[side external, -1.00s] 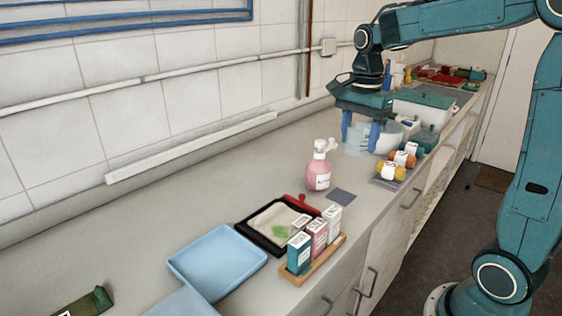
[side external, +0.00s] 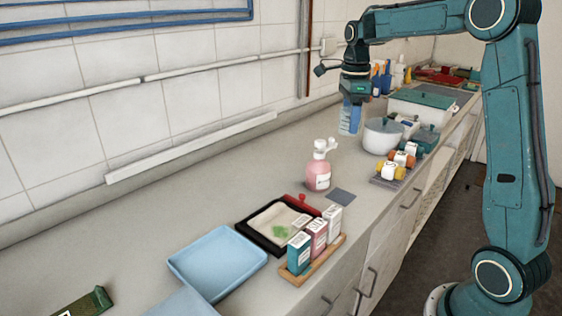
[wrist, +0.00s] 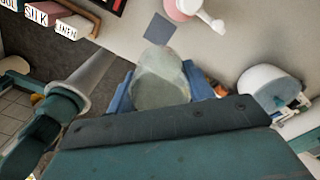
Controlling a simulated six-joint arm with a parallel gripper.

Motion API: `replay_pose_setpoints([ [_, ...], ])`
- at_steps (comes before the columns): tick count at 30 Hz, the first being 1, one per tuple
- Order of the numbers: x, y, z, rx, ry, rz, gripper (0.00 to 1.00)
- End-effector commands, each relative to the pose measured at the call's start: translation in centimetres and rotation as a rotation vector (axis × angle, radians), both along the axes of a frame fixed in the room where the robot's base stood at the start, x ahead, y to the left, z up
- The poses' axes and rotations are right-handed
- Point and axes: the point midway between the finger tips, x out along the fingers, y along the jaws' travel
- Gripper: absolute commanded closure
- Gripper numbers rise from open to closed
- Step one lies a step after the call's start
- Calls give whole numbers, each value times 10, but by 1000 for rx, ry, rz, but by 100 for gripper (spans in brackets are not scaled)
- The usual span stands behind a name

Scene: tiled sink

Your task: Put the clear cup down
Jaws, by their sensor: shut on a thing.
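The clear cup (side external: 346,121) is translucent and pale, held upright in the air in the side view. It also shows from above in the wrist view (wrist: 160,82), between two blue fingers. My gripper (side external: 351,115) is shut on the cup. It hangs over the back part of the counter (side external: 250,180), to the left of the white pot. The cup's bottom appears to be above the counter, but the exact gap is hard to judge.
A pink pump bottle (side external: 318,172) and a dark grey square (side external: 341,195) lie nearer. Orange-capped jars (side external: 392,169) sit on a rack at the front edge. Counter left of the bottle is clear.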

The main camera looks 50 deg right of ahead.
Motion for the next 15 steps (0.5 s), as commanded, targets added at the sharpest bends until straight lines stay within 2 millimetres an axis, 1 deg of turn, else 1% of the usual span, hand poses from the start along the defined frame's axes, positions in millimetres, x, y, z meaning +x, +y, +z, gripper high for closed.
replay_pose_setpoints([
  [5, 0, 0, -11, 1, 3, 2, 71],
  [8, -1, 1, -24, 2, 5, 3, 71],
  [15, -1, 1, -68, 3, 6, 4, 71],
])
